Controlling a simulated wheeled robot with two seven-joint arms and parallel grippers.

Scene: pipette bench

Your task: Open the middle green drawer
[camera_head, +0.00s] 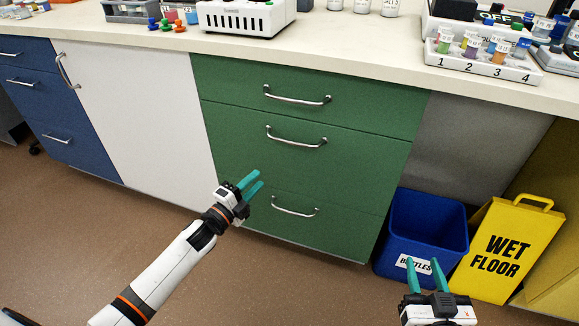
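The middle green drawer (330,165) is in the centre of the head view, shut flush with the cabinet. Its silver bar handle (297,142) runs along its upper part. The top green drawer (365,108) and the bottom green drawer (335,222) are shut too. My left gripper (254,180) is in front of the green cabinet, below and left of the middle handle and apart from it. Its teal fingers are parted with nothing between them. My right gripper (426,266) is at the lower right, in front of the blue bin, its teal fingers apart and empty.
A blue bin (440,225) and a yellow wet floor sign (507,245) stand right of the green cabinet. A white cabinet door (140,120) and blue drawers (60,110) are at left. The bench top (350,45) carries lab items. The brown floor (60,230) is clear at left.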

